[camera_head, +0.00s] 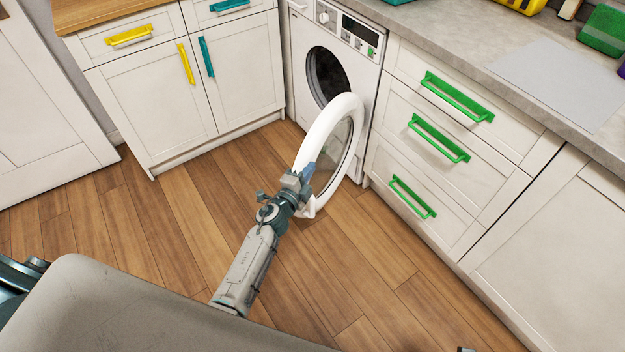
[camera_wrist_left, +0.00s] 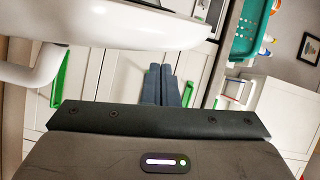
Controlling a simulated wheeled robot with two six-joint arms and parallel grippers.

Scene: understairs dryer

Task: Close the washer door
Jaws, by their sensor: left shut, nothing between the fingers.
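The washer (camera_head: 357,45) is white and stands in the corner between two runs of cabinets. Its round door (camera_head: 330,117) is a white ring with a glass middle, swung wide open toward me, so the dark drum opening (camera_head: 327,73) shows. My left gripper (camera_head: 307,172) is at the outer, near side of the door ring, overlapping it in the head view; I cannot tell whether they touch. In the left wrist view, the gripper's fingers (camera_wrist_left: 160,85) are together and empty, just below a white curved rim, likely the door (camera_wrist_left: 120,30).
Drawers with green handles (camera_head: 457,97) stand right of the washer under a grey counter (camera_head: 460,40). Cabinets with yellow and teal handles (camera_head: 187,64) stand to its left. The wooden floor (camera_head: 150,225) in front is clear.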

